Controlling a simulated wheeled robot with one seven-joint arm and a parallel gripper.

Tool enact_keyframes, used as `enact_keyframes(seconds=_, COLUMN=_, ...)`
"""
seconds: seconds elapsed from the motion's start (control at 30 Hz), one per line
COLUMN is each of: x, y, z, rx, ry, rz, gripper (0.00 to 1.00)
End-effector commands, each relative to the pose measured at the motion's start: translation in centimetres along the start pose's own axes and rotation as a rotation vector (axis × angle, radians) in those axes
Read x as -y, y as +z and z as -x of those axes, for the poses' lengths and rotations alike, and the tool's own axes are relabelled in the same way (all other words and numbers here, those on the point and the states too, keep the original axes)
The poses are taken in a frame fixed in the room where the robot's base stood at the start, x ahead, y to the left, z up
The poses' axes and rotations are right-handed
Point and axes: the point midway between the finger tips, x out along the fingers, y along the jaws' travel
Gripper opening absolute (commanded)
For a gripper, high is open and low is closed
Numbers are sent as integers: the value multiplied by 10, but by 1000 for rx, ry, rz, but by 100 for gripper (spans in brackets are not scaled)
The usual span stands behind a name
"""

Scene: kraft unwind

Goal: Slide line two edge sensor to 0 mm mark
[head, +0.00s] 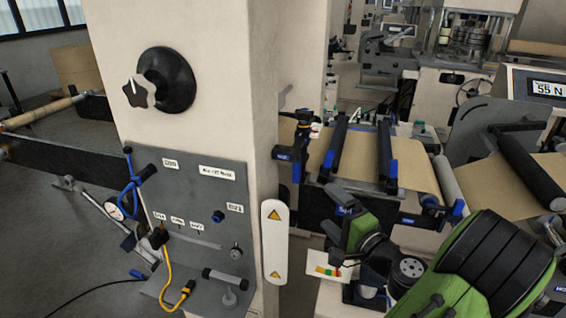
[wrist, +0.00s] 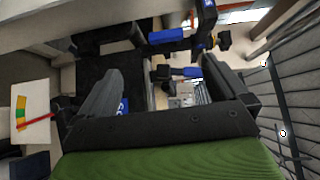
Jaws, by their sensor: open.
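A black and blue bracketed device (head: 290,154), which looks like an edge sensor, sits at the left edge of the brown paper web in the head view. A similar blue and black fitting (head: 432,212) is at the web's near right corner. I cannot tell which belongs to line two, and no 0 mm mark is legible. My gripper (head: 335,212) is open and empty, below and right of the left device. In the wrist view, my gripper (wrist: 163,70) has its fingers apart, with blue and black parts (wrist: 185,72) beyond and between them, not gripped.
A beige column (head: 215,90) with a grey panel (head: 200,205) stands left of the web. Two blue-ended black bars (head: 338,148) cross the brown web (head: 360,160). A colour-striped card (head: 328,270) is below my gripper. A display (head: 548,90) reads 55 N.

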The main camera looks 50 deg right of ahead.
Motion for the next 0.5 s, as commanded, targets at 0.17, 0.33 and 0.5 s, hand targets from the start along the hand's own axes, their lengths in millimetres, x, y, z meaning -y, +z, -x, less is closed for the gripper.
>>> enact_keyframes(seconds=0.17, x=1, y=-7, z=-4, rx=-20, ry=-12, rz=-9, gripper=100)
enact_keyframes(seconds=0.33, x=2, y=-6, z=-41, rx=-13, ry=-12, rz=-7, gripper=100)
enact_keyframes(seconds=0.5, x=4, y=-6, z=-85, rx=-13, ry=-12, rz=-6, gripper=100)
